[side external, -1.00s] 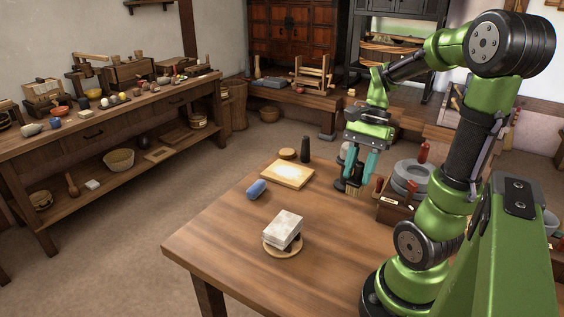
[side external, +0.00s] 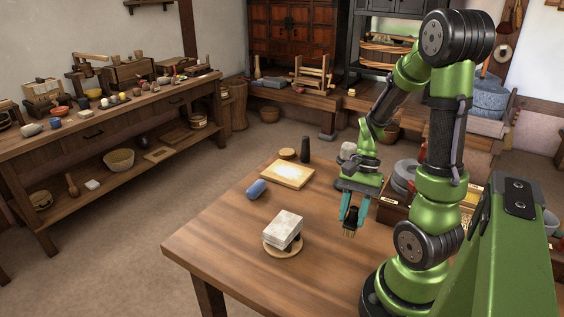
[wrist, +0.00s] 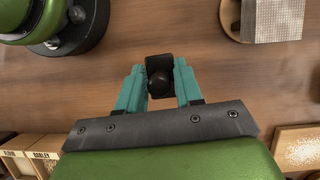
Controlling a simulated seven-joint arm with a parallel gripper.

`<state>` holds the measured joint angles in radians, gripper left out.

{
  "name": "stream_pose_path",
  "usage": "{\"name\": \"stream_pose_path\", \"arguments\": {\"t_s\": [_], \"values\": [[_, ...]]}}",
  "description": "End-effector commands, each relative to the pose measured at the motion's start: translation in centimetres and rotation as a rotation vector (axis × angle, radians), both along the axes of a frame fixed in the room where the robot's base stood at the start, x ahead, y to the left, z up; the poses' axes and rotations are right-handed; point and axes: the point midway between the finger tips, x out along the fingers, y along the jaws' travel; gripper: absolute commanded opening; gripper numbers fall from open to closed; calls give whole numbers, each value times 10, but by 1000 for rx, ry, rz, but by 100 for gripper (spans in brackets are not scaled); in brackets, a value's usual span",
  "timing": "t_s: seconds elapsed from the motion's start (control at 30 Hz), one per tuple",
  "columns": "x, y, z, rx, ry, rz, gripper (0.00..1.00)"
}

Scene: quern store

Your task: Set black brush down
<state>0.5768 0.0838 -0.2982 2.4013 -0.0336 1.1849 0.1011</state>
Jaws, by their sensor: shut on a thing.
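The black brush (side external: 350,218) is held between the teal fingers of my gripper (side external: 353,210), with its pale bristles pointing down toward the table. In the wrist view the brush (wrist: 159,78) shows from above as a dark block with a round knob, between the fingertips of my gripper (wrist: 160,88). The wooden table (side external: 225,238) is bare beneath it. I cannot tell whether the bristles touch the tabletop.
A pale block (side external: 285,228) sits on a round wooden board to the left. Farther back are a blue object (side external: 257,189), a wooden tray with pale grains (side external: 287,173) and a dark upright cylinder (side external: 305,149). A labelled wooden box (side external: 395,208) stands at right.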

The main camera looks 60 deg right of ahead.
Motion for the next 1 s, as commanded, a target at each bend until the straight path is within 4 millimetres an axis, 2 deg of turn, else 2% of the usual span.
{"name": "stream_pose_path", "arguments": {"t_s": [0.2, 0.43, 0.67, 0.83, 1.0], "values": [[48, -37, -7, 1, 2, 2, 5], [88, -67, -11, 1, 1, 0, 5], [105, -79, -12, 2, 1, 0, 5], [105, -80, -38, 5, 4, -1, 5], [106, -80, -48, 1, 1, 0, 5]]}}
